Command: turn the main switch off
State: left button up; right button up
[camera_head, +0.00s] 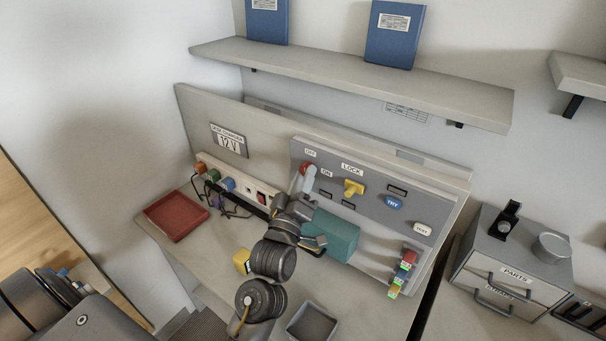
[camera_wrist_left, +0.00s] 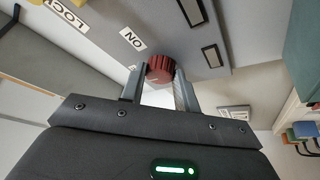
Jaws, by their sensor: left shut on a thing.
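The main switch is a red ribbed knob (camera_head: 305,168) on the grey upright panel, between an OFF label (camera_head: 310,153) above it and an ON label (camera_head: 327,174) to its right. My left gripper (camera_head: 301,182) reaches up to it from below. In the left wrist view the red knob (camera_wrist_left: 160,67) sits between the fingertips of my left gripper (camera_wrist_left: 160,78), which are shut on it; the ON label (camera_wrist_left: 132,38) is beside it. I cannot tell which way the knob points. My right gripper is not in view.
A yellow LOCK handle (camera_head: 354,187), a blue TRY button (camera_head: 393,202) and a white TEST button (camera_head: 423,229) are on the same panel. A teal box (camera_head: 337,236) stands close to my arm. A power strip (camera_head: 235,180) and a red tray (camera_head: 176,215) are at left.

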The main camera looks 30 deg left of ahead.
pick_arm(q)
jog(key=shift+r+n, duration=0.1)
jog(key=shift+n, duration=0.3)
jog(key=o, duration=1)
jog(key=b+v, duration=0.3)
jog(key=v, duration=0.8)
jog(key=shift+d+b, duration=0.1)
jog(key=shift+b, duration=0.3)
